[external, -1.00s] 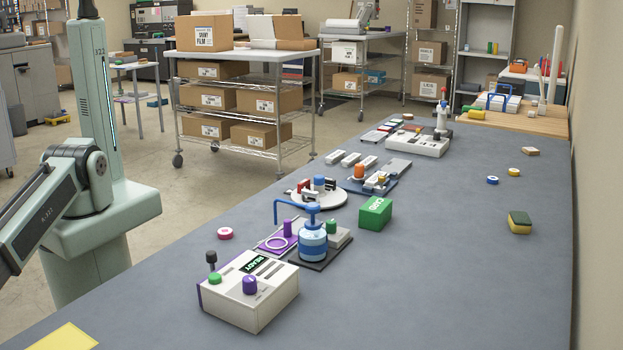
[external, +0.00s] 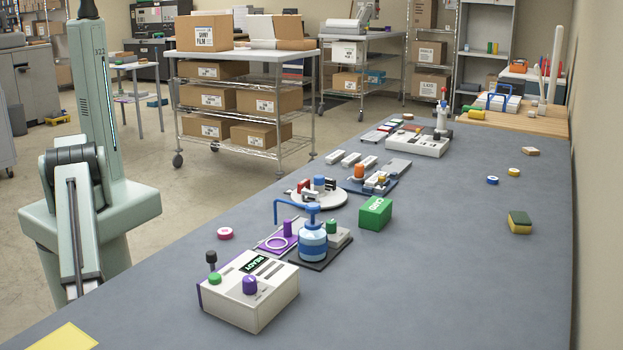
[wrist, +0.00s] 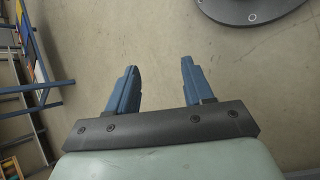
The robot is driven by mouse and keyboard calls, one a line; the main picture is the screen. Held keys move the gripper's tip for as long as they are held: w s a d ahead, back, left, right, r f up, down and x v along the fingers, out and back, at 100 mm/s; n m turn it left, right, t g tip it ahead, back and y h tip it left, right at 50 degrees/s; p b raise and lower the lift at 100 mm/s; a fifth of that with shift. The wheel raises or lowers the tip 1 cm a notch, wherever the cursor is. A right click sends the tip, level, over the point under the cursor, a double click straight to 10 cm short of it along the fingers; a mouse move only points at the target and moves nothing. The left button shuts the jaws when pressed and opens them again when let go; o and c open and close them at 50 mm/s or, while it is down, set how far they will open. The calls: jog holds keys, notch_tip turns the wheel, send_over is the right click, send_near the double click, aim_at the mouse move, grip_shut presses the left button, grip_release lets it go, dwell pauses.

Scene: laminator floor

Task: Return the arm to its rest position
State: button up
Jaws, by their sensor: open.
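My gripper (wrist: 158,85) shows in the wrist view with its two blue fingers spread apart and nothing between them. It hangs over bare concrete floor. In the external view my arm (external: 78,220) is folded down beside my column at the left, off the table's left edge. The gripper itself is not visible in the external view.
The grey table (external: 440,250) holds a white control box (external: 250,290), a blue-striped pump bottle (external: 313,240), a green box (external: 376,213) and a sponge (external: 520,222). A wire cart with cartons (external: 240,100) stands behind. A dark round base (wrist: 250,8) shows on the floor.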

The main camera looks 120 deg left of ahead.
jog(key=s+a+f+n, duration=0.1)
jog(key=a+f+n, duration=0.1)
jog(key=a, duration=0.7)
jog(key=s+a+f+n+t+y, duration=0.1)
jog(key=a+f, duration=0.3)
jog(key=a, duration=0.6)
jog(key=s+a+f+n, duration=0.1)
jog(key=a+f+n, duration=0.2)
jog(key=a, duration=0.6)
jog(key=shift+s+a+f+y, duration=0.15)
jog(key=shift+s+a+y, duration=0.2)
jog(key=shift+a+y, duration=0.05)
jog(key=shift+w, duration=0.1)
dwell(0.7)
